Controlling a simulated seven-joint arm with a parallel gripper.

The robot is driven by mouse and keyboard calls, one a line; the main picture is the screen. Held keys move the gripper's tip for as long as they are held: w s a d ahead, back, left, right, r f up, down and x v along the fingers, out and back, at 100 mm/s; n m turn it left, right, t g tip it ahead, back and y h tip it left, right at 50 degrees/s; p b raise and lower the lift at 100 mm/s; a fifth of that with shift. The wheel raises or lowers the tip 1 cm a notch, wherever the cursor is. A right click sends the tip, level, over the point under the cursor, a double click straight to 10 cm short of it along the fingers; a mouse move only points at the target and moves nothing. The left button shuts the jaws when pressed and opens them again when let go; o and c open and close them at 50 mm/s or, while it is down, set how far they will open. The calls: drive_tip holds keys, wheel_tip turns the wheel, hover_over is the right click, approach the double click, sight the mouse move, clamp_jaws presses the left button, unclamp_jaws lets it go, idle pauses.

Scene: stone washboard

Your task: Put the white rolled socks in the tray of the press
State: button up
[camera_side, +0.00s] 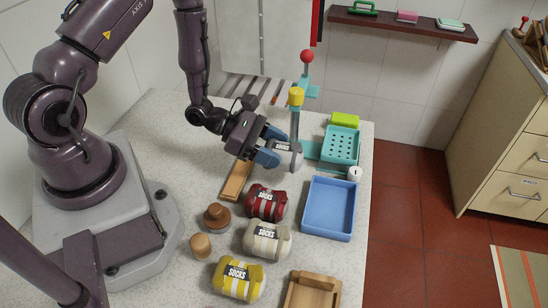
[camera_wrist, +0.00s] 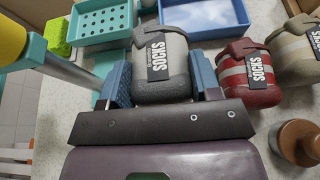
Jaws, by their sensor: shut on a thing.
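My gripper (camera_side: 272,150) is shut on a grey rolled pair of socks (camera_side: 287,156) with a black label. In the wrist view the grey socks (camera_wrist: 176,72) sit between my two blue fingers. Whether they touch the counter is unclear. A cream pair with a white band (camera_side: 267,242) lies on the counter toward the front, beyond a red-and-white pair (camera_side: 265,203); it also shows at the right of the wrist view (camera_wrist: 297,58). The press has a teal perforated tray (camera_side: 341,145), just right of my gripper, and a post with a yellow cap (camera_side: 296,97).
A blue tray (camera_side: 328,209) lies in front of the perforated tray, with a small white cylinder (camera_side: 354,174) near its corner. Yellow socks (camera_side: 238,279), a brown knobbed piece (camera_side: 217,217), a wooden peg (camera_side: 201,247) and a wooden box (camera_side: 312,290) also stand on the counter.

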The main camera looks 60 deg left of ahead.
wheel_tip(320, 180, up, 24)
drive_tip(key=n+g+y, duration=1.8)
drive_tip(key=n+y, duration=0.2)
drive_tip(key=n, duration=1.5)
hover_over(274, 146)
drive_tip(key=a, duration=0.3)
wheel_tip(274, 146, down, 9)
drive_tip(key=w+r+m+t+y, duration=0.2)
drive_tip(key=w+m+t+y, duration=0.1)
drive_tip(key=w+m+t, duration=0.3)
drive_tip(key=w+d+r+m+t+h, duration=0.4)
drive_tip(key=w+d+r+m+t, duration=0.3)
drive_tip(key=w+m+t, duration=0.35)
drive_tip(key=shift+m+t, duration=0.25)
drive_tip(key=shift+t, duration=0.5)
drive_tip(key=shift+s+d+f, duration=0.1)
drive_tip(key=shift+s+f, duration=0.1)
drive_tip(key=shift+f, duration=3.85)
drive_tip(key=shift+s+a+f, duration=0.1)
drive_tip(key=shift+s+f, duration=0.1)
drive_tip(key=shift+f, duration=3.85)
drive_tip(key=shift+s+d+f, duration=0.1)
drive_tip(key=shift+s+f, duration=0.1)
drive_tip(key=shift+f, duration=3.85)
